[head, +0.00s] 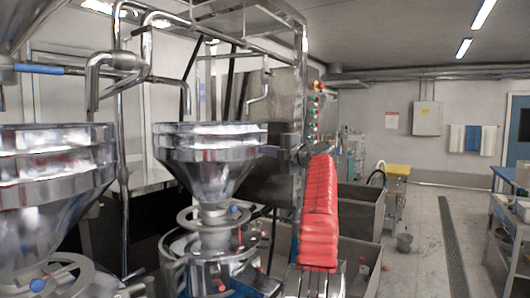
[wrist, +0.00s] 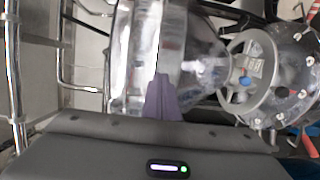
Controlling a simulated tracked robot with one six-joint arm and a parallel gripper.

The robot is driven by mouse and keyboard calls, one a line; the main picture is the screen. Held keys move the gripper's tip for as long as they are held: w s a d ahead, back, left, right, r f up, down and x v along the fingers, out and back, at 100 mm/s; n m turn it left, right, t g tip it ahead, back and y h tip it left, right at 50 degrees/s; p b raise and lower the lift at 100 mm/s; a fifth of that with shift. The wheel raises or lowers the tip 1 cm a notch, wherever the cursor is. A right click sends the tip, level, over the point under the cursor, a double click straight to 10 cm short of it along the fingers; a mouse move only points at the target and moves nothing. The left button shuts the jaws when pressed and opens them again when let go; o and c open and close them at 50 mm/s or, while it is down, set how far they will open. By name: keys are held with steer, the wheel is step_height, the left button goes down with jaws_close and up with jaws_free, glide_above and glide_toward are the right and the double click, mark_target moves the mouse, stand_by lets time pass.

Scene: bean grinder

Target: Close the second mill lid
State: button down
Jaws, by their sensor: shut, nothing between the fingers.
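The second mill's shiny metal hopper (head: 208,160) stands in the middle of the head view, a banded cylinder over a cone. Its top is seen nearly edge-on, so I cannot tell a separate lid or how far it is closed. In the wrist view the same hopper (wrist: 190,55) lies sideways, its rim to the left. My gripper (wrist: 162,78) is shut and empty, its purple-grey fingers in front of the hopper's upper wall. Contact cannot be told. In the head view my gripper is a small dark shape (head: 276,151) at the hopper's right rim.
Another mill's hopper (head: 50,180) stands close on the left. Metal pipes (head: 120,75) and a frame rise behind and above the hoppers. The mill's lower body (wrist: 268,75) shows at the right of the wrist view.

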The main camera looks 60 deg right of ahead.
steer(key=shift+s, duration=0.15)
steer(key=v, duration=1.3)
steer(key=shift+s+a, duration=0.2)
steer(key=c, duration=2.5)
jaws_free()
steer(key=shift+c, duration=0.2)
